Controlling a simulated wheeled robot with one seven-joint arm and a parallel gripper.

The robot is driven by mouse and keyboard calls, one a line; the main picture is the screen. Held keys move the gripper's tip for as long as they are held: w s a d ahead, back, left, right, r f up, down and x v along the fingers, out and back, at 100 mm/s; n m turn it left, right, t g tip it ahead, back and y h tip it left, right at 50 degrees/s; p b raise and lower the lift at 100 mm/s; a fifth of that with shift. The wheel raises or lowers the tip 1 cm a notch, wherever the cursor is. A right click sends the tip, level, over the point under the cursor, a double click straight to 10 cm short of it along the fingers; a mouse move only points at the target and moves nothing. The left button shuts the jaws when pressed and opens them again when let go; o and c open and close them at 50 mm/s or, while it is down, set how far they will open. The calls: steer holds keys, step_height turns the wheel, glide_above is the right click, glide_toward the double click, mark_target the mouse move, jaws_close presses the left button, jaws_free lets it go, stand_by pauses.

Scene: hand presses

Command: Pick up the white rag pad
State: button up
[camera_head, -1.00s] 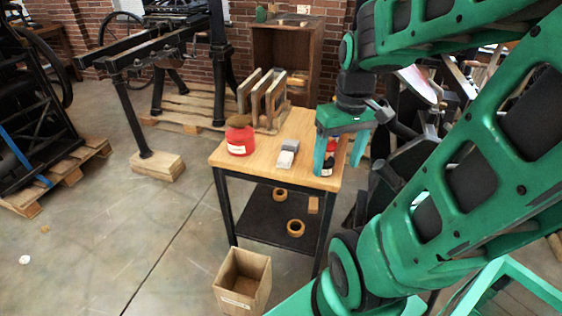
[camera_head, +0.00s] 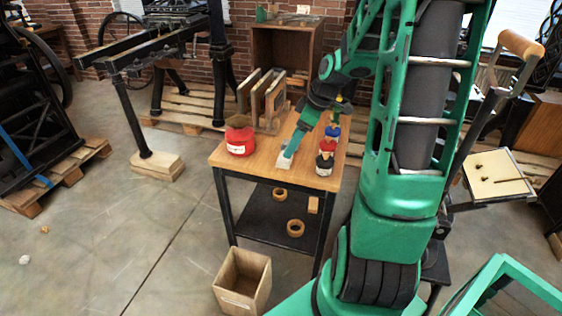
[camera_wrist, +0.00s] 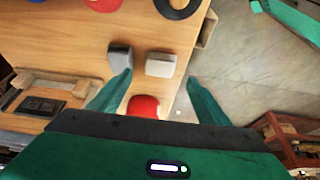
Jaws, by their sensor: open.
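The white rag pad (camera_head: 283,164) lies on the wooden table (camera_head: 262,157) near its front edge, partly behind my gripper (camera_head: 288,151) in the head view. In the wrist view the white pad (camera_wrist: 160,65) appears in the gap between the two green fingertips of my gripper (camera_wrist: 160,77). The gripper is open and empty, and I cannot tell its exact height above the pad. A darker grey pad (camera_wrist: 119,57) sits beside the white pad, close to one finger; in the head view my gripper hides it.
A red can (camera_head: 239,138) stands left of the pads, also visible in the wrist view (camera_wrist: 143,105). Several small ink containers (camera_head: 326,158) line the right side. Wooden frames (camera_head: 262,100) stand at the back of the table.

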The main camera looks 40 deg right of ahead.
steer(key=shift+x, duration=3.25)
steer(key=shift+c, duration=0.3)
steer(key=c, duration=1.2)
steer(key=shift+o, duration=0.2)
steer(key=shift+d+r, duration=0.1)
steer(key=shift+r, duration=0.4)
steer(key=r, duration=0.3)
steer(key=shift+s+a+r, duration=0.25)
steer(key=shift+a+r, duration=0.1)
steer(key=shift+a, duration=0.05)
steer(key=s+a+r, duration=0.6)
steer(key=a, duration=0.3)
